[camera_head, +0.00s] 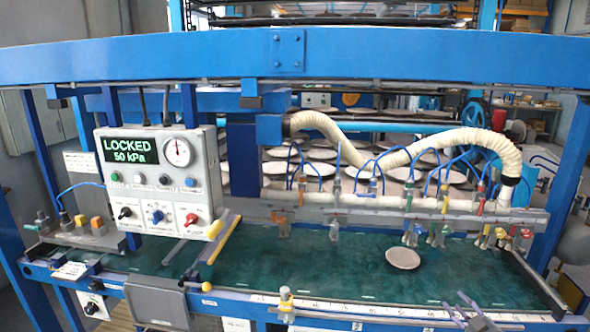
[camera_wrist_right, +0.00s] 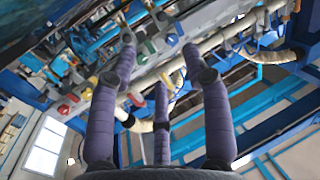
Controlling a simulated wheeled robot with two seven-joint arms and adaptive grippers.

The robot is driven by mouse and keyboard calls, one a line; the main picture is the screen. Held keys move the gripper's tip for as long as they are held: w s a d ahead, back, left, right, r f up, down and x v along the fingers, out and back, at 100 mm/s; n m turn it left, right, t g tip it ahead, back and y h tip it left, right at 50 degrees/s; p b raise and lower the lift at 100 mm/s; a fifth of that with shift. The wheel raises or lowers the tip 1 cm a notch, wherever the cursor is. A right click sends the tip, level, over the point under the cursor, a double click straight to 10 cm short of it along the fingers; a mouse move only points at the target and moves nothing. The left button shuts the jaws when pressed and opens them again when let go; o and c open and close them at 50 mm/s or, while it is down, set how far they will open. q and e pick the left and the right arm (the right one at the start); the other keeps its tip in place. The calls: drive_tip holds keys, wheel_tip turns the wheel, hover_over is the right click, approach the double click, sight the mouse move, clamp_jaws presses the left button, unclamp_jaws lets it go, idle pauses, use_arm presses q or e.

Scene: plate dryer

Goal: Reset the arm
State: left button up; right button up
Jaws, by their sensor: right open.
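My right gripper (camera_head: 464,306) shows at the lower right of the head view, over the front edge of the green work surface (camera_head: 320,262). Its purple fingers also show in the right wrist view (camera_wrist_right: 160,62), spread apart with nothing between them. A pale round plate (camera_head: 403,258) lies flat on the green surface, up and left of the gripper and apart from it. My left gripper is not in view.
A control box (camera_head: 160,180) with a screen reading "LOCKED 50 kPa" stands at the left. A pipe row with coloured valves (camera_head: 400,203) and a cream hose (camera_head: 400,155) runs behind the surface. A blue beam (camera_head: 400,55) crosses above. The middle surface is mostly clear.

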drive_tip(key=s+a+f+m+g+y, duration=0.15)
drive_tip(key=a+f+g, duration=0.25)
drive_tip(key=a+f, duration=0.85)
drive_tip(key=s+a+f+m+g+h, duration=0.1)
drive_tip(key=s+a+f+m+g, duration=0.25)
drive_tip(key=a+f, duration=0.9)
drive_tip(key=s+a+f+g+y, duration=0.1)
drive_tip(key=s+a+f+g, duration=0.3)
drive_tip(key=s+a, duration=0.5)
drive_tip(key=s+a+f+g+y, duration=0.1)
drive_tip(key=s+a+f+g, duration=0.4)
drive_tip(key=s+a, duration=0.5)
drive_tip(key=s, duration=0.6)
drive_tip(key=shift+n+g, duration=0.35)
drive_tip(key=shift+n, duration=0.05)
